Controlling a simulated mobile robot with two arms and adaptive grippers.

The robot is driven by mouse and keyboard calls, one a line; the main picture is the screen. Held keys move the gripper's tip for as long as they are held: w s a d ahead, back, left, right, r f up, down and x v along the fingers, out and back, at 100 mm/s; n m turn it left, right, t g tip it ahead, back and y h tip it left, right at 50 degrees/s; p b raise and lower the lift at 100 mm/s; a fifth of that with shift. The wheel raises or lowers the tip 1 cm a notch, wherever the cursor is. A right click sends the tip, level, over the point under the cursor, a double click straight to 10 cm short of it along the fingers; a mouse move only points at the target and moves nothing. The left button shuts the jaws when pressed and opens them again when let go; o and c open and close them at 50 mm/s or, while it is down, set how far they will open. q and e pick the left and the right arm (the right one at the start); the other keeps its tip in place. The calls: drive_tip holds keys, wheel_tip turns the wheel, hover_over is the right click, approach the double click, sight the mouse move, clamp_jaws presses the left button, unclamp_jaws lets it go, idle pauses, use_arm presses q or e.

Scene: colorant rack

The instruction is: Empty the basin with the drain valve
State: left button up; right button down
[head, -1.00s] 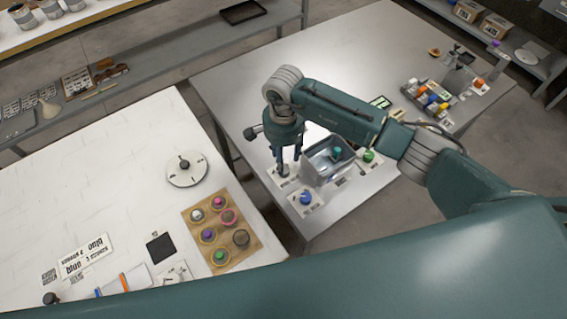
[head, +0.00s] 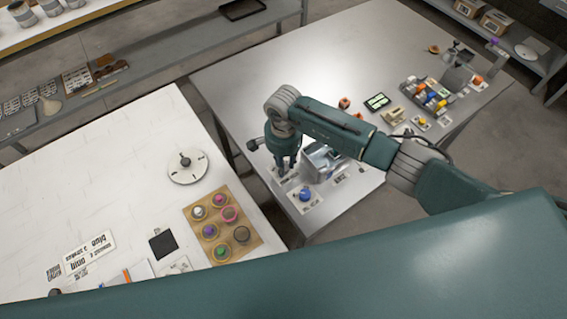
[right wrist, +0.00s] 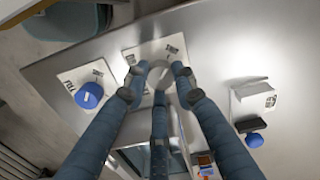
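The clear-sided grey basin (head: 318,158) stands near the front corner of the grey metal table. My right arm hides part of it. My right gripper (head: 284,170) points down just left of the basin, over a white label plate. In the right wrist view my right gripper (right wrist: 160,80) has its three fingertips around a pale round knob (right wrist: 160,70) on that plate, apparently the drain valve. Whether the fingers press on it I cannot tell. A blue knob (head: 305,194) sits on its own plate in front of the basin. My left gripper is not in view.
Orange items and a small green-lit display (head: 377,101) stand farther back on the metal table (head: 320,50). The white table (head: 90,185) at left holds a round dial (head: 187,167) and a wooden tray (head: 222,258) of coloured pots. A gap separates the tables.

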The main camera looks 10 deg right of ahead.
drive_tip(key=shift+f+m+b, duration=0.15)
drive_tip(key=shift+m+b, duration=0.25)
drive_tip(key=shift+b, duration=0.35)
drive_tip(key=m+b, duration=0.2)
drive_tip(key=b, duration=0.1)
drive_tip(key=shift+f+m+b, duration=0.1)
drive_tip(key=shift+m+b, duration=0.25)
drive_tip(key=shift+m, duration=0.05)
drive_tip(key=m+b, duration=0.2)
drive_tip(key=m, duration=0.1)
drive_tip(key=shift+a+m, duration=0.1)
drive_tip(key=shift+m, duration=0.2)
drive_tip(key=m+b, duration=0.3)
drive_tip(key=m, duration=0.2)
drive_tip(key=shift+m, duration=0.3)
drive_tip(key=m+b, duration=0.1)
drive_tip(key=m, duration=0.1)
drive_tip(key=m+b, duration=0.1)
drive_tip(key=m, duration=0.1)
drive_tip(key=shift+w+r, duration=0.1)
drive_tip(key=shift+r, duration=0.2)
drive_tip(key=shift+m, duration=0.3)
drive_tip(key=shift+w+r, duration=0.1)
drive_tip(key=c, duration=1.4)
unclamp_jaws()
drive_tip(key=shift+c, duration=0.2)
drive_tip(key=shift+o, duration=0.2)
